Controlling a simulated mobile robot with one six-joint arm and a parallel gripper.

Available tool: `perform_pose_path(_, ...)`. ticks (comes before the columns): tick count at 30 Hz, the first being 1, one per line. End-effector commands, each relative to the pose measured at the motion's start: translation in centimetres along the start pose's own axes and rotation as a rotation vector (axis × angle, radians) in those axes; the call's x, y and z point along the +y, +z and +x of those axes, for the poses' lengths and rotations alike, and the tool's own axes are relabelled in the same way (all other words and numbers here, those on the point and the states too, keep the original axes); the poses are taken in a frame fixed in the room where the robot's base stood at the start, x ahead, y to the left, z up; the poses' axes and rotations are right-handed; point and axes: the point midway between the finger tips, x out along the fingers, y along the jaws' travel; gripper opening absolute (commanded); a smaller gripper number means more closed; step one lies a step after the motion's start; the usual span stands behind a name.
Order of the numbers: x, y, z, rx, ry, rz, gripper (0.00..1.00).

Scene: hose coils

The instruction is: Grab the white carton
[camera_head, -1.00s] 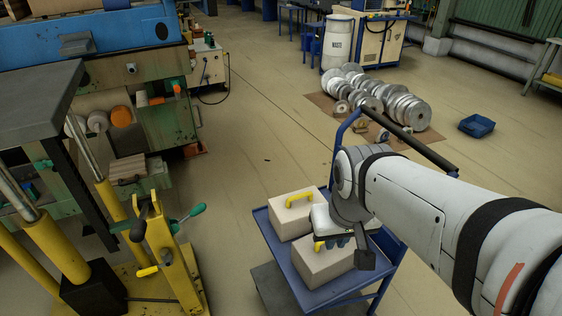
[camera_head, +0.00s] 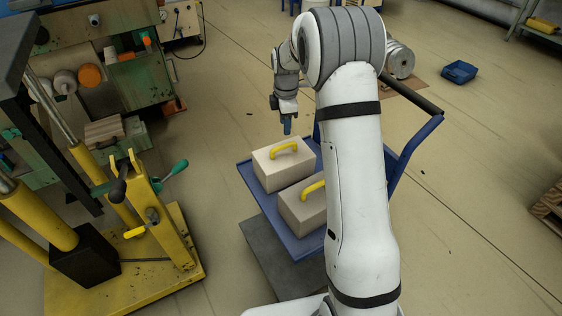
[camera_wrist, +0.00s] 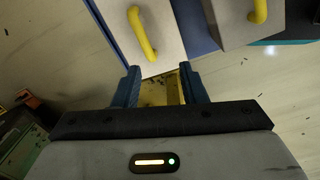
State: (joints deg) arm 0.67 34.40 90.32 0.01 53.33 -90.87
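Two pale box-shaped cartons with yellow handles stand on a blue cart. The farther, lighter one (camera_head: 268,174) shows whole in the head view; the nearer, beige one (camera_head: 296,215) is partly hidden by my arm. I cannot tell for sure which counts as the white carton. In the wrist view a whitish carton (camera_wrist: 163,28) lies just ahead of my fingers, and a greyer one (camera_wrist: 228,22) is at upper right. My gripper (camera_head: 287,126) hangs beyond the farther carton, fingers down. The wrist view shows my gripper (camera_wrist: 160,72) open, with no carton between its blue fingers.
The blue cart (camera_head: 247,176) has a tall push handle (camera_head: 415,143) on its right. A yellow machine (camera_head: 160,225) with levers stands at left. A blue bin (camera_head: 459,72) lies on the floor at upper right. Open floor surrounds the cart's far side.

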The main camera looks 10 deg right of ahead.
Motion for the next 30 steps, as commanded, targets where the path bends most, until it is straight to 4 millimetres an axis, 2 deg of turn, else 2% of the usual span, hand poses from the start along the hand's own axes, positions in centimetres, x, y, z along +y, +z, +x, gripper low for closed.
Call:
perform_pose_path(1,1.1,0.1,2.0,0.001,-0.013,-0.063,0.38)
perform_pose_path(3,2.3,0.1,3.9,0.002,-0.021,-0.146,0.38)
perform_pose_path(6,3.4,0.1,5.7,0.004,-0.029,-0.229,0.38)
perform_pose_path(9,3.9,0.2,6.7,0.005,-0.033,-0.272,0.38)
perform_pose_path(20,3.5,0.2,10.4,0.006,-0.037,-0.285,0.38)
perform_pose_path(27,2.8,0.3,13.8,0.006,-0.037,-0.284,0.38)
perform_pose_path(30,2.9,0.3,14.4,0.005,-0.034,-0.284,0.38)
